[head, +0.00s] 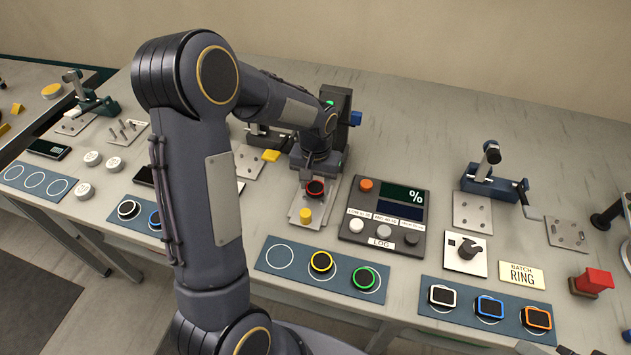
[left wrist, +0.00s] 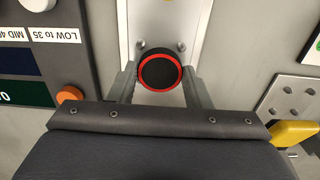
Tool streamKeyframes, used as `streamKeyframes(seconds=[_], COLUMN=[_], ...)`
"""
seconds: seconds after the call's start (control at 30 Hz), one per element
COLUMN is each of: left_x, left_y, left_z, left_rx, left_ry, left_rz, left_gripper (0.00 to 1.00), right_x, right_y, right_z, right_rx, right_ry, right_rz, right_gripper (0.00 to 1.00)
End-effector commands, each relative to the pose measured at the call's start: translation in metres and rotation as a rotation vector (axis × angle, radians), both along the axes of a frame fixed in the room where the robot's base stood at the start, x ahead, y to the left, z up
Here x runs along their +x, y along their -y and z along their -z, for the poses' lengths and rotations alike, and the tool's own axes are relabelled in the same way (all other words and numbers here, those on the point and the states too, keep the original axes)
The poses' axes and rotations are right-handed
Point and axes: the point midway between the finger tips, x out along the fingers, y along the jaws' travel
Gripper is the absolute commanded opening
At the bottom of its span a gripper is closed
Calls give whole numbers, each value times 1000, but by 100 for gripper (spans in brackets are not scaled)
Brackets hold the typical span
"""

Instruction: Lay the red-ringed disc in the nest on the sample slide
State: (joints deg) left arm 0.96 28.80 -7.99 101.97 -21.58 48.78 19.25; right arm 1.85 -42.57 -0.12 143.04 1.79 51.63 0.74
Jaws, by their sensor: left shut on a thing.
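The red-ringed disc (head: 315,188) is black with a red rim. My left gripper (head: 316,180) is shut on it, with one finger on each side, as the left wrist view shows the disc (left wrist: 160,71) between the fingers (left wrist: 160,86). The sample slide (head: 295,212) is a pale metal strip with a yellow knob (head: 305,215) at its near end. The disc is over the slide; I cannot tell whether it touches it. The nest is hidden under the disc and gripper.
A meter box (head: 385,215) with buttons stands close right of the slide. A blue mat (head: 300,283) in front holds yellow- and green-ringed discs beside an empty circle. A dark upright device (head: 341,115) stands behind the slide. A yellow piece (head: 271,156) lies left of the gripper.

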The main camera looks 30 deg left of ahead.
Motion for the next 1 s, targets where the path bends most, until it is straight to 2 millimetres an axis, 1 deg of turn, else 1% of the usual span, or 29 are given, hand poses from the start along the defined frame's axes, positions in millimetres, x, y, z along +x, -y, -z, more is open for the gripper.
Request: streamKeyframes(seconds=[0.03, 0.1, 0.33, 0.47, 0.5, 0.63, 0.87, 1.0], left_x=[-1, 0, 0, 0, 0, 0, 0, 0], left_y=[0, 0, 0, 0, 0, 0, 1, 0], left_z=[4, 7, 8, 13, 11, 11, 11, 4], left_rx=[-1, -1, -1, -1, -1, -1, -1, -1], left_ry=[-3, 0, 2, 1, 1, 1, 1, 2], left_rz=[0, 0, -1, -1, -1, -1, -1, -1], left_gripper=[21, 21, 21, 21, 49, 66, 66, 66], right_x=[0, 0, 0, 0, 0, 0, 0, 0], right_y=[0, 0, 0, 0, 0, 0, 0, 0], right_z=[-4, -4, -2, 2, 0, 0, 0, -4], right_rx=[0, 0, 0, 0, 0, 0, 0, 0], right_ry=[0, 0, 0, 0, 0, 0, 0, 0], right_rz=[0, 0, 0, 0, 0, 0, 0, 0], right_gripper=[36, 36, 36, 36, 36, 36, 36, 36])
